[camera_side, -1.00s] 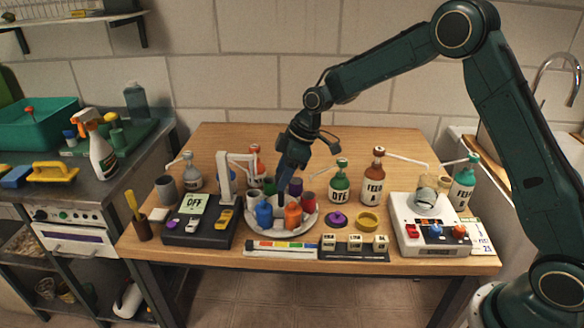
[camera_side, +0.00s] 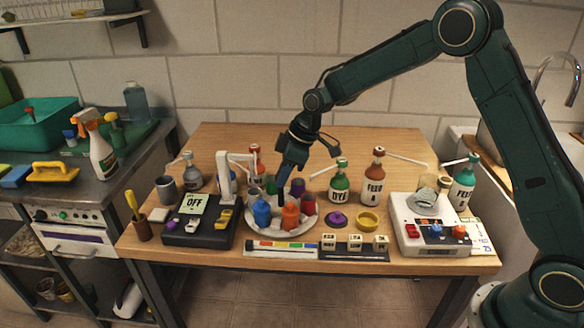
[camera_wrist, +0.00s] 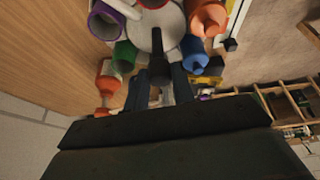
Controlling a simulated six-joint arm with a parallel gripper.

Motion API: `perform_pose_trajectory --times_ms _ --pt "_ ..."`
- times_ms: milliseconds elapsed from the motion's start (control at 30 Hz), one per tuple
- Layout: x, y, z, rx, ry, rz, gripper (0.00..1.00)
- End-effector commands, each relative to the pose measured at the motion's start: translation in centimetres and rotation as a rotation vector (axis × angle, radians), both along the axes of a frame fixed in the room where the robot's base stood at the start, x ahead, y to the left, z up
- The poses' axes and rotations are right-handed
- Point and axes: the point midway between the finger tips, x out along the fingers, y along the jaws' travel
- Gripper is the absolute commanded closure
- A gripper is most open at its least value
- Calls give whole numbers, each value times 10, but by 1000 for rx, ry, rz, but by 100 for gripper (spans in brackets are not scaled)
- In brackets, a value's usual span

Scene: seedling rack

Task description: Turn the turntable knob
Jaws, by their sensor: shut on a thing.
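The turntable (camera_side: 254,225) is a round white plate in the middle of the wooden table, carrying several coloured bottles and cups. A blue bottle (camera_side: 262,211) and an orange bottle (camera_side: 290,216) stand at its front; a purple cup (camera_side: 298,188) and a red cup (camera_side: 308,204) are at its right. My gripper (camera_side: 283,188) points down at the turntable's centre, where bottles partly hide its tips. In the wrist view, my gripper (camera_wrist: 158,80) is shut on the dark knob (camera_wrist: 158,66), which stands up from the white plate (camera_wrist: 160,20).
A dark scale (camera_side: 200,234) with a white post stands left of the turntable. A purple lid (camera_side: 336,218), yellow ring (camera_side: 368,221) and white control box (camera_side: 430,245) are at right.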

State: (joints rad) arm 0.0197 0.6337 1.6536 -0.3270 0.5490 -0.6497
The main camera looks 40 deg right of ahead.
Motion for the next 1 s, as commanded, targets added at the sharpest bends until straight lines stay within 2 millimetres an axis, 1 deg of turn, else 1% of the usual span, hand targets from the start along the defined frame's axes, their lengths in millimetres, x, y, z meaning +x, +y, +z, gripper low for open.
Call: perform_pose_trajectory --times_ms 267,800,1000 --pt "-1 2 1 0 -4 -198 98" --pt "-1 6 1 1 -4 -696 98" --pt "-1 6 1 1 -5 -834 98"
